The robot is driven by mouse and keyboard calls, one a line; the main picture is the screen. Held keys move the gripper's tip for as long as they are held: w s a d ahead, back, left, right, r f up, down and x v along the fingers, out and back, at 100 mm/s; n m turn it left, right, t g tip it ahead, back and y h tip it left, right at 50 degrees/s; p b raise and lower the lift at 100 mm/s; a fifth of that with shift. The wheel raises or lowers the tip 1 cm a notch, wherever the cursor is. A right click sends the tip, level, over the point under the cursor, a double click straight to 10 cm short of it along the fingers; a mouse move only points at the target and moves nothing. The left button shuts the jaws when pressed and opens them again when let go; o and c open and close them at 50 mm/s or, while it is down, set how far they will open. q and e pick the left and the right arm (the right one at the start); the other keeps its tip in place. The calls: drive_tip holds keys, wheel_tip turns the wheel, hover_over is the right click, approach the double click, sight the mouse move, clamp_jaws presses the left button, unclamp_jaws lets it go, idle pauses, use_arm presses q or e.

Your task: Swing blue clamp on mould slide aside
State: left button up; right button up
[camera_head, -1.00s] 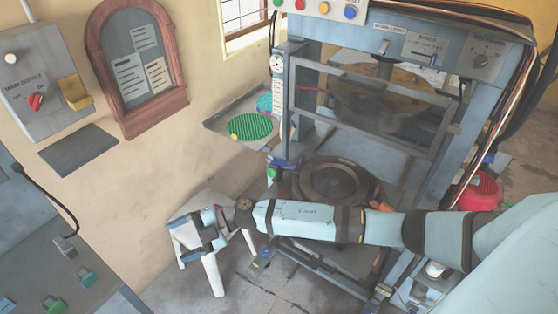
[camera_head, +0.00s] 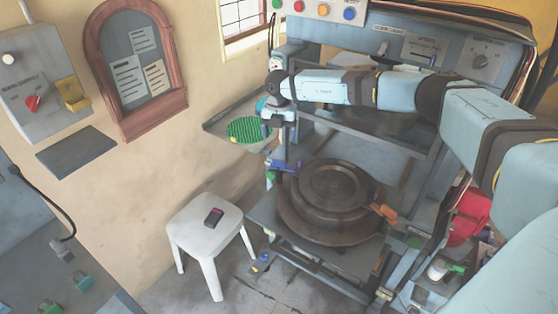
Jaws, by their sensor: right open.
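The blue clamp (camera_head: 284,166) sits at the left back corner of the mould slide (camera_head: 264,212), beside the round dark mould (camera_head: 333,192). An orange clamp (camera_head: 383,211) sits on the mould's right side. My right gripper (camera_head: 279,142) is open and points down, a little above the blue clamp and apart from it, as far as I can tell. Its arm reaches in from the right across the front of the press. My left gripper is not in view.
The press frame (camera_head: 440,150) stands behind and right of the mould. A tray with a green mesh disc (camera_head: 245,130) is left of the gripper.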

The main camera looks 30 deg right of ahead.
sight(279, 160)
wheel_tip(279, 160, down, 10)
drive_tip(key=shift+f+p, duration=0.1)
drive_tip(key=shift+p, duration=0.55)
drive_tip(key=shift+f, duration=0.7)
drive_tip(key=shift+c, duration=0.4)
drive_tip(key=c, duration=0.8)
drive_tip(key=shift+c, duration=0.2)
